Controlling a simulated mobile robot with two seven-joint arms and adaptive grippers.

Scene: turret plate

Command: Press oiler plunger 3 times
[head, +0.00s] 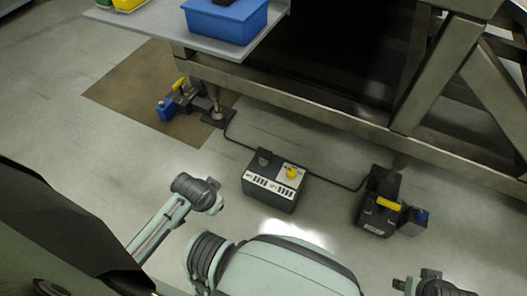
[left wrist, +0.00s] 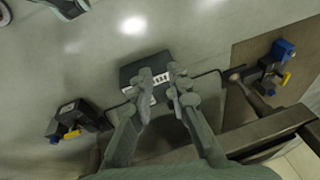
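No oiler plunger can be made out for certain in either view. My left gripper (left wrist: 162,82) shows in the left wrist view with its two fingers apart and nothing between them. Beyond the fingertips lies a dark control box (left wrist: 137,68) on the floor, partly hidden by the fingers. The same control box (head: 268,190) shows in the head view, with white label panels and a yellow knob (head: 291,173) on top. Neither gripper's fingers show in the head view. My right gripper is out of view.
Two dark floor units with yellow handles and blue parts stand left (head: 182,99) and right (head: 376,218), joined by a cable. A metal frame (head: 300,102) spans behind. A blue bin (head: 225,22) sits on a grey shelf (head: 150,24). The floor in front is clear.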

